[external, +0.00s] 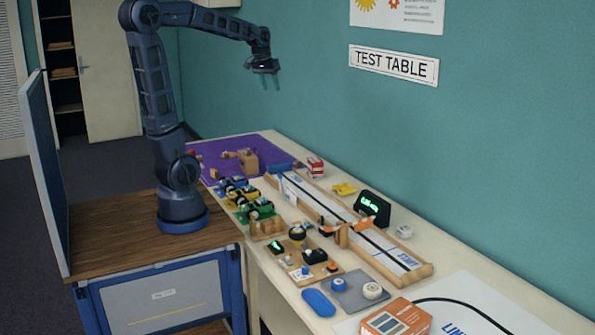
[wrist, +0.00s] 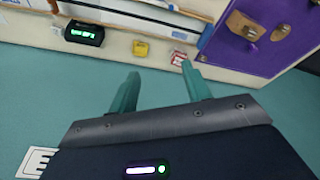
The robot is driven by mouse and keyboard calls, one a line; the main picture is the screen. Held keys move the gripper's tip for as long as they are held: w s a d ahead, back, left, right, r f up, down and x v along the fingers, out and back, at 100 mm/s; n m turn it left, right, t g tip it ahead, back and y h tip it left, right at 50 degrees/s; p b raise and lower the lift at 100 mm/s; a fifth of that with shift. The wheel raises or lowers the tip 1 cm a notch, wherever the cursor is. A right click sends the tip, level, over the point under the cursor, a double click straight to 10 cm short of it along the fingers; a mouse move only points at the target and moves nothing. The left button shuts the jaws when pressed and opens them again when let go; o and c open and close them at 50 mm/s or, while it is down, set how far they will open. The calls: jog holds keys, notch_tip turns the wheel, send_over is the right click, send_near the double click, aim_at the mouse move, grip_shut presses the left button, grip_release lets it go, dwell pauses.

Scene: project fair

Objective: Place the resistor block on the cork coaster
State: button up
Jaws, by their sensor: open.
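My gripper (external: 271,82) is open and empty, raised high above the far part of the table in the external view. A wooden board (external: 327,278) in the near middle of the table carries small parts, including a black block (external: 315,256) and small pale pieces. They are too small for me to tell which is the resistor block. I cannot make out the cork coaster for certain in either view.
A long wooden track (external: 325,208) runs along the table. A black display (external: 373,207), yellow block (external: 344,189) and red-white box (external: 315,166) stand near the wall. Toy cars (external: 238,192), a purple mat (external: 215,151), an orange box (external: 398,318) and a blue pad (external: 318,302) crowd the table.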

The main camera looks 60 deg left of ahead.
jog(key=s+d+f+m, duration=0.2)
jog(key=s+d+f, duration=0.1)
jog(key=s+d, duration=0.4)
jog(key=s+d+f+m+t, duration=0.1)
jog(key=s+d+f+m, duration=0.2)
jog(key=s+d, duration=0.5)
jog(key=s, duration=0.5)
jog(key=shift+f+m+h, duration=0.15)
jog(key=shift+m+h, duration=0.15)
